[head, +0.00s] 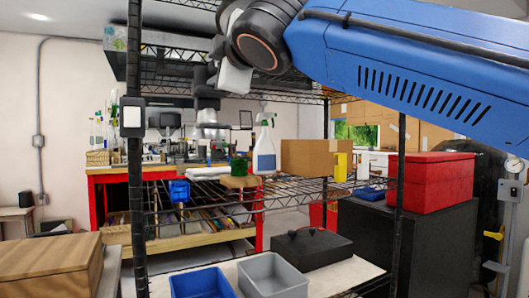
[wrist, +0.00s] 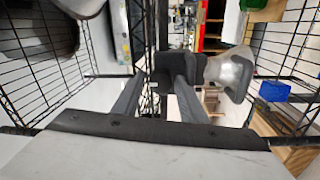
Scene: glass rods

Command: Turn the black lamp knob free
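The black lamp knob (wrist: 161,78) shows in the wrist view between the two grey fingers of my gripper (wrist: 161,85). The fingers stand apart, one on each side of it. I cannot tell whether both touch it. To its right are a dark lamp part and the silver lamp shade (wrist: 232,75). In the head view my gripper (head: 205,82) is at the lamp, below the upper wire shelf, and small. The silver shade (head: 208,118) hangs just below it. The knob itself cannot be made out there.
A black shelf post (head: 135,150) stands left of the lamp. A white spray bottle (head: 264,147), a cardboard box (head: 308,157) and a blue bin (wrist: 273,91) are nearby. Wire shelves lie above and below. A grey bin (head: 272,278) is in front.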

